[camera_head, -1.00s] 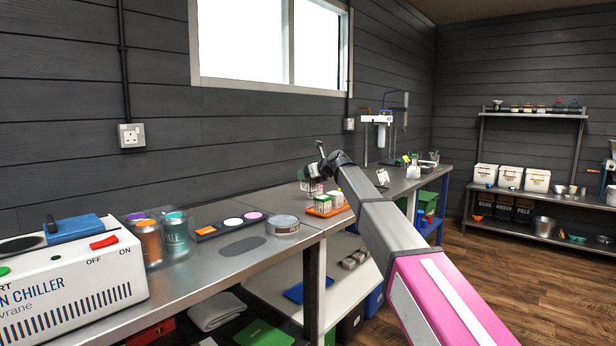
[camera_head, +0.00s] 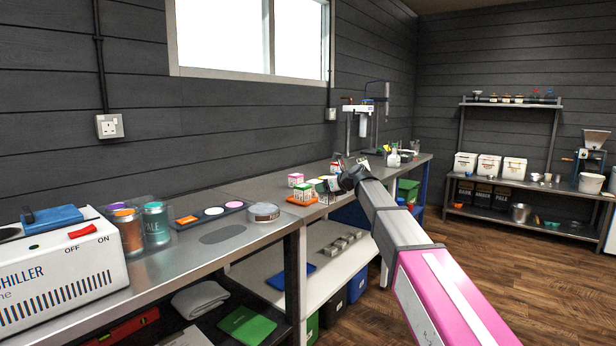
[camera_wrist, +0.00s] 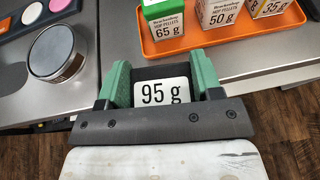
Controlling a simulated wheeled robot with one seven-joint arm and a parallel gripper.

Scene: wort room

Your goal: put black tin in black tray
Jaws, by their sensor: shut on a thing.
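My gripper (camera_wrist: 164,88) has green fingers, shut on a black tin (camera_wrist: 137,73) with a white label reading "95 g" in the wrist view. Only its labelled face and dark edge show between the fingers. In the head view my gripper (camera_head: 350,173) is above the counter, near the orange tray, and the tin is hard to make out. A long dark tray (camera_head: 183,225) lies on the steel bench further left, with an orange square and pale and purple discs in it. Part of this tray also shows at the wrist view's upper left (camera_wrist: 35,14). My gripper is apart from it.
An orange tray (camera_wrist: 190,47) holds several hop pellet boxes, close beyond my gripper. A round tin with a pale lid (camera_head: 264,209) stands beside the dark tray. Glass jars (camera_head: 155,224) and a white chiller (camera_head: 60,270) stand further left. A grey oval on the bench (camera_head: 222,233) is bare.

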